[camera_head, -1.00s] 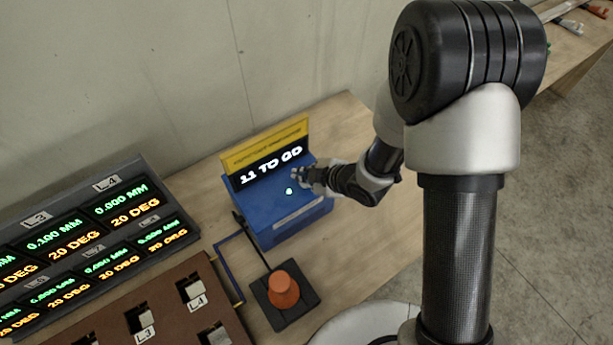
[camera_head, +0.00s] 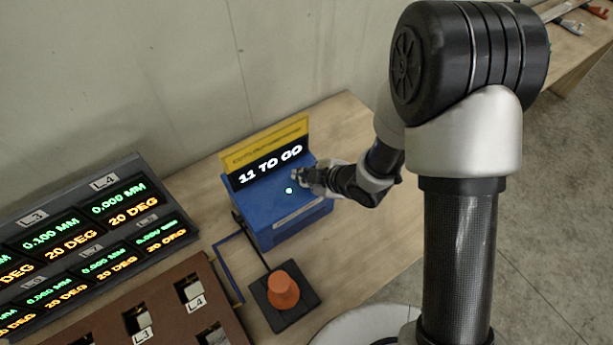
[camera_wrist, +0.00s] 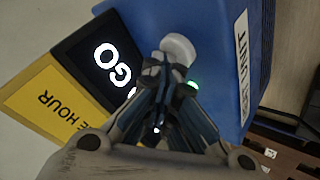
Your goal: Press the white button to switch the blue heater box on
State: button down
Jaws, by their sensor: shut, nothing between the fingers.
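In the wrist view the white round button (camera_wrist: 179,47) is on the blue face (camera_wrist: 215,60), just beyond my fingertips. My gripper (camera_wrist: 163,62) is shut and empty, its tips at the near edge of the button; I cannot tell whether they touch it. The green light (camera_wrist: 193,86) shows beside the fingers. In the head view my gripper (camera_head: 301,175) hides the button.
An orange knob on a black base (camera_head: 283,290) stands in front of the box. A dark readout panel (camera_head: 95,235) and a brown slotted board (camera_head: 165,310) lie to the left. The bench (camera_head: 365,245) is bare right of the box.

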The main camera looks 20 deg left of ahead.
jog(key=shift+s, duration=0.1)
jog(key=shift+r, duration=0.25)
notch_tip(320, 180, up, 6)
jog(key=p, duration=0.5)
dwell(0.7)
